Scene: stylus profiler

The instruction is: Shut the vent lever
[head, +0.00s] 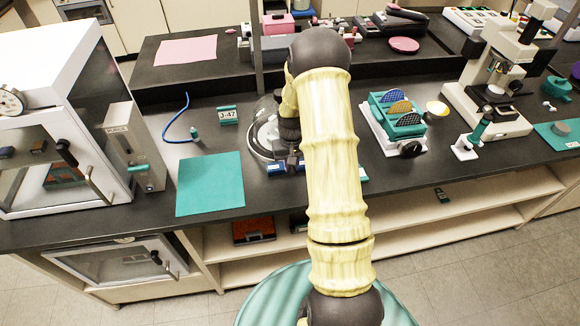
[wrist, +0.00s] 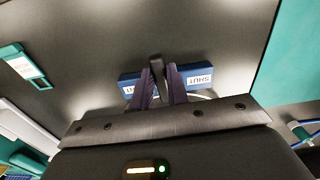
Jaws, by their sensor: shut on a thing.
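My gripper (wrist: 161,88) is shut on the dark vent lever (wrist: 156,65), whose tip stands up between the two purple fingers in the wrist view. A blue label (wrist: 198,76) reading "SHUT" lies right of the fingers. A second blue label (wrist: 129,85) is on the left, its text mostly covered by a finger. In the head view my arm hides the lever and most of the gripper.
A teal mat (head: 210,185) lies left of my arm, with a tag marked J-47 (head: 228,115) behind it. A teal rack with coloured discs (head: 397,117) stands on the right. A white cabinet (head: 50,110) is at far left. The bench between mat and lever is largely clear.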

